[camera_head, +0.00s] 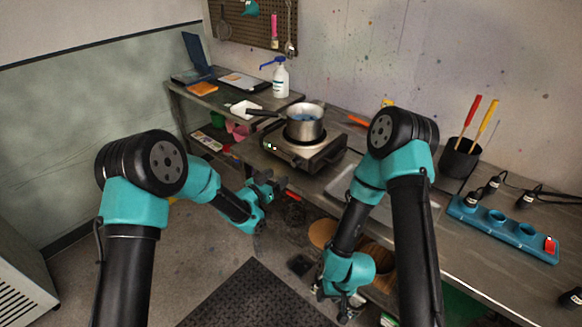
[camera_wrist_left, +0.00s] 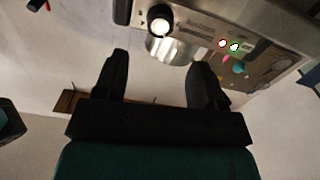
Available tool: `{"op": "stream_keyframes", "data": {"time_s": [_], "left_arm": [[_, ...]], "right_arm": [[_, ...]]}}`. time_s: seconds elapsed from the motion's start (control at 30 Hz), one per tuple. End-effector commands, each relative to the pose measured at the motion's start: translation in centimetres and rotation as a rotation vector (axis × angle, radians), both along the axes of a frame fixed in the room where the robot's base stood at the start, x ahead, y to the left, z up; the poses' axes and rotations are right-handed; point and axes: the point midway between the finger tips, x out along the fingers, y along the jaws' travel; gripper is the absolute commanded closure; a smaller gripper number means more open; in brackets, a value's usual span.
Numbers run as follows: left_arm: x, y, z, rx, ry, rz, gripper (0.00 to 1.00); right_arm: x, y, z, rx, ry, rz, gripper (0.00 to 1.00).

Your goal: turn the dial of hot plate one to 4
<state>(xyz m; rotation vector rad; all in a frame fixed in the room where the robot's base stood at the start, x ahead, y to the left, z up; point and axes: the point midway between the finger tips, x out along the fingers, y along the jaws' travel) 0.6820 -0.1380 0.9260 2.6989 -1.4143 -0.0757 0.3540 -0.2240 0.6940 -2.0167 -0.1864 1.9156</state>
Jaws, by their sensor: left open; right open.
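The hot plate (camera_head: 318,160) sits on the bench with a metal pot (camera_head: 304,128) on top. Small lit indicator lights show on its front panel, and in the left wrist view a red and a green light (camera_wrist_left: 229,45) glow. In that view the dial (camera_wrist_left: 160,21), round and dark with a pale face, is on the panel beyond my fingertips; its setting is not readable. My left gripper (camera_wrist_left: 157,68) is open and empty, with the dial ahead of the gap between its fingers and apart from them. My right gripper (camera_head: 345,303) is open and low in front of the bench.
A white spray bottle (camera_head: 280,78) and a white dish (camera_head: 243,108) stand left of the hot plate. A blue power strip (camera_head: 505,228) with plugs and a black cup (camera_head: 459,158) of tools stand to the right. A dark mat (camera_head: 255,298) lies on the floor.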

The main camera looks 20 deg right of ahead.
Motion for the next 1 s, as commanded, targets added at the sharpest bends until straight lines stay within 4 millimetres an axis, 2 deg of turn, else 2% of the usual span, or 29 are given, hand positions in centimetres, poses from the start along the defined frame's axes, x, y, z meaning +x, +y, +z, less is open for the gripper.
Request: {"op": "stream_keyframes", "data": {"time_s": [0.3,0.5,0.87,1.0], "left_arm": [[3.1,-4.5,0.0,-0.002,-0.001,-0.001,0.36],[4.3,-6.2,0.0,0.000,-0.001,0.000,0.36],[4.6,-6.6,0.0,-0.001,-0.001,0.000,0.36],[4.6,-6.6,0.0,-0.001,-0.001,0.000,0.47]], "right_arm": [[0.0,0.0,0.0,0.000,0.000,0.000,0.57],[0.0,0.0,0.0,0.000,0.000,0.000,0.57],[0.0,0.0,0.0,0.000,0.000,0.000,0.57],[0.0,0.0,0.0,0.000,0.000,0.000,0.57]]}}
